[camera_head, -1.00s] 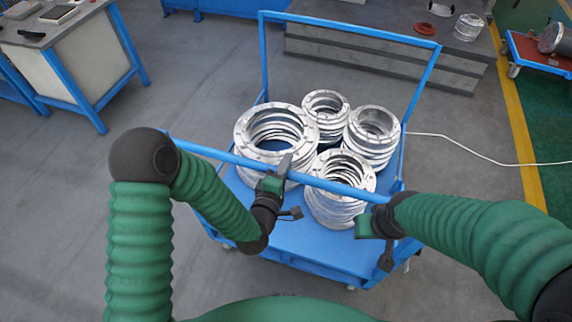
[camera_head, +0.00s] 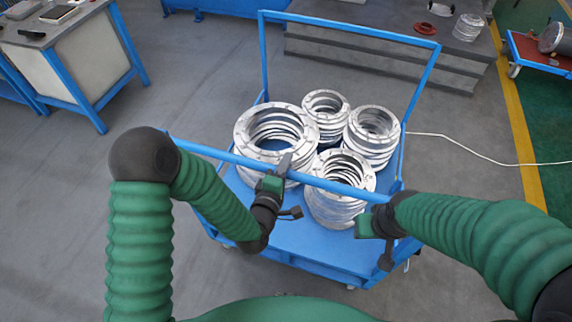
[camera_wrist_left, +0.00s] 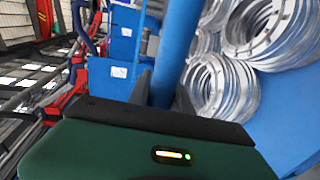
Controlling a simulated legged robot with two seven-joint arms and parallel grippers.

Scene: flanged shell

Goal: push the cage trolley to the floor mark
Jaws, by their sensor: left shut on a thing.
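The blue cage trolley (camera_head: 300,246) stands in front of me, with several stacks of silver flanged rings (camera_head: 270,135) on its deck. Its near push bar (camera_head: 230,157) runs across at the front. My left gripper (camera_head: 281,172) is shut on this bar near its middle. The left wrist view shows the blue bar (camera_wrist_left: 178,50) rising from between the fingers. My right gripper (camera_head: 375,222) is at the right end of the bar; its fingers are too hidden to tell if they hold it. No floor mark can be picked out for certain.
A blue-framed workbench (camera_head: 75,60) stands at the upper left. A grey step (camera_head: 380,55) lies beyond the trolley. A white cable (camera_head: 460,146) crosses the floor at right, reaching a yellow line (camera_head: 520,130). Grey floor is clear at left.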

